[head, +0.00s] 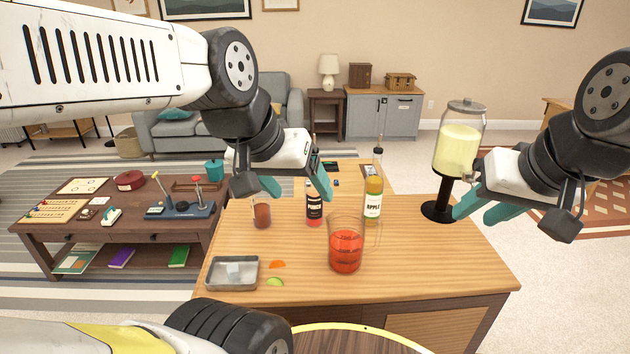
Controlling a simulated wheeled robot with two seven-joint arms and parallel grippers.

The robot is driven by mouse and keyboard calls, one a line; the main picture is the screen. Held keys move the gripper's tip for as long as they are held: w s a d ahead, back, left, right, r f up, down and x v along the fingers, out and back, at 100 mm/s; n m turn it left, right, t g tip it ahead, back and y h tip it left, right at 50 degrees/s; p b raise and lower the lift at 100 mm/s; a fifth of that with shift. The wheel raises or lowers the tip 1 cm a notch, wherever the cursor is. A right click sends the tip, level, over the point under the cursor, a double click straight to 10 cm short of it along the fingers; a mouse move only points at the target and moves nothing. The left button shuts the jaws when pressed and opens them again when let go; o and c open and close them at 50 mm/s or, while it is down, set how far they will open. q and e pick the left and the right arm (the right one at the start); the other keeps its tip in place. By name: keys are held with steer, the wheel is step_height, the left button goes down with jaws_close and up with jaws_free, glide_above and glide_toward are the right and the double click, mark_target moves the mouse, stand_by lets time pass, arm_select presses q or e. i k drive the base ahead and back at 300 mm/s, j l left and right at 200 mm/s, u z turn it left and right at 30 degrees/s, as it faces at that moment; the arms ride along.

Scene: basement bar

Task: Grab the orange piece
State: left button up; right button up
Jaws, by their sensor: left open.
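The orange piece (277,264) is a small flat wedge lying on the wooden bar counter (440,270). It is just right of a metal tray (232,286) and above a green lime piece (275,282). My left gripper (296,192) is open, its teal fingers wide apart with nothing held between them. It hangs above the counter, higher in the picture than the orange piece and a little right of it. My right gripper (475,216) is at the right, near the drink dispenser, with its teal fingers apart and nothing seen between them.
A pitcher of red drink (346,250) stands right of the orange piece. Behind are a glass (262,216), a dark-labelled bottle (314,205) and an apple bottle (373,200). The dispenser (459,140) stands at the right. The counter's front right is clear.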

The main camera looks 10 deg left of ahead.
mark_target(277, 262)
steer(key=u, duration=0.4)
steer(key=l+u, duration=0.15)
steer(key=u, duration=0.2)
steer(key=l+u, duration=0.1)
steer(key=u, duration=0.3)
steer(key=i, duration=0.05)
